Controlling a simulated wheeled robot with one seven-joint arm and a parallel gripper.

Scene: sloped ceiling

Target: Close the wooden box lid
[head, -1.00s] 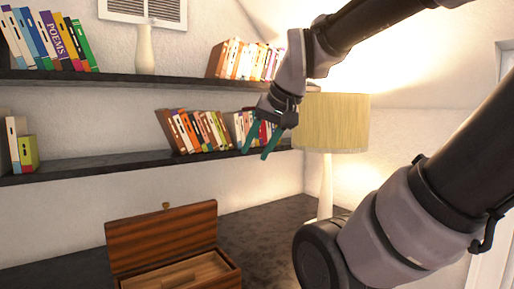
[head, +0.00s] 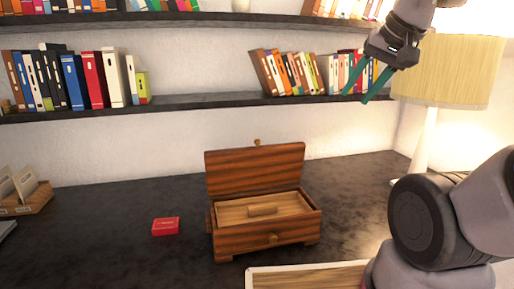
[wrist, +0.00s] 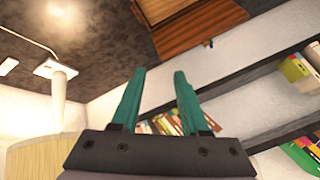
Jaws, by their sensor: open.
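The wooden box (head: 240,240) stands on the dark desk in the head view, with a striped reddish-brown body and a small knob on its front. Its lid (head: 255,170) is open, standing up at the back with a small knob on its top edge. A lighter inner panel with a handle shows inside the box. My gripper (head: 365,97) is open and empty, up and to the right of the box, in front of the lower shelf. In the wrist view, the green fingers (wrist: 160,75) are apart, and part of the box (wrist: 190,25) shows at the top edge.
A lamp (head: 450,70) stands right of my gripper. Shelves of books (head: 100,80) run along the wall behind. A small red box (head: 165,226) lies left of the wooden box. A light-rimmed tray (head: 300,277) is in front.

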